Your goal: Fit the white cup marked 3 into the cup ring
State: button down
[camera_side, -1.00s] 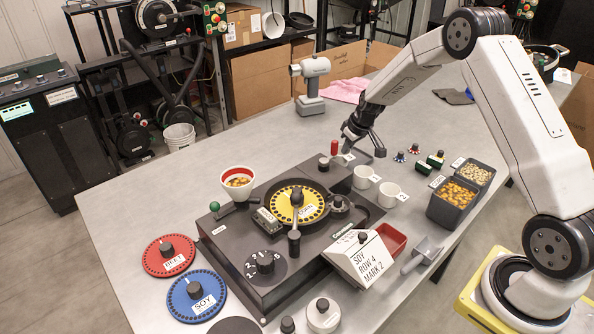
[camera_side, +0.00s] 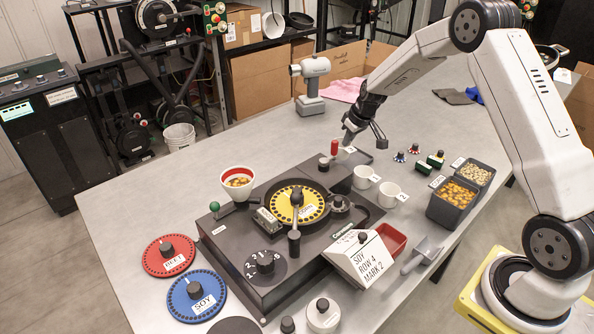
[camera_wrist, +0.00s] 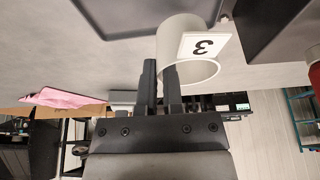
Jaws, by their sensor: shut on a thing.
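The white cup marked 3 (camera_wrist: 185,50) is in the wrist view, tilted in the picture, with its number tag facing the camera. My gripper (camera_wrist: 160,72) is shut on the cup's wall, with one finger outside and one inside the rim. In the side view my gripper (camera_side: 362,132) is above the far right corner of the dark seed meter (camera_side: 232,255); the cup there is mostly hidden, with only its small tag showing clearly. A dark round recess (camera_side: 370,212) is at the meter's right end; I cannot tell if it is the cup ring.
Two other white cups (camera_side: 364,178) (camera_side: 390,194) stand right of the meter. A red-topped post (camera_side: 334,148) is close to my gripper. A dark tray shows in the wrist view (camera_wrist: 150,12). Seed bins (camera_side: 452,205) stand at the right.

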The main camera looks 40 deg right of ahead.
jog(key=shift+r, duration=0.1)
dwell(0.3)
notch_tip(320, 180, up, 15)
jog(key=s+a+n+y, duration=0.1)
jog(key=s+a, duration=0.5)
jog(key=s, duration=0.2)
jog(key=s+a+n, duration=0.1)
jog(key=s+a, duration=0.4)
jog(key=s, duration=0.3)
notch_tip(320, 180, down, 11)
jog(key=shift+s, duration=0.15)
dwell(0.7)
jog(key=shift+a, duration=0.1)
jog(key=shift+f, duration=2.75)
jog(key=shift+f, duration=0.7)
dwell(0.5)
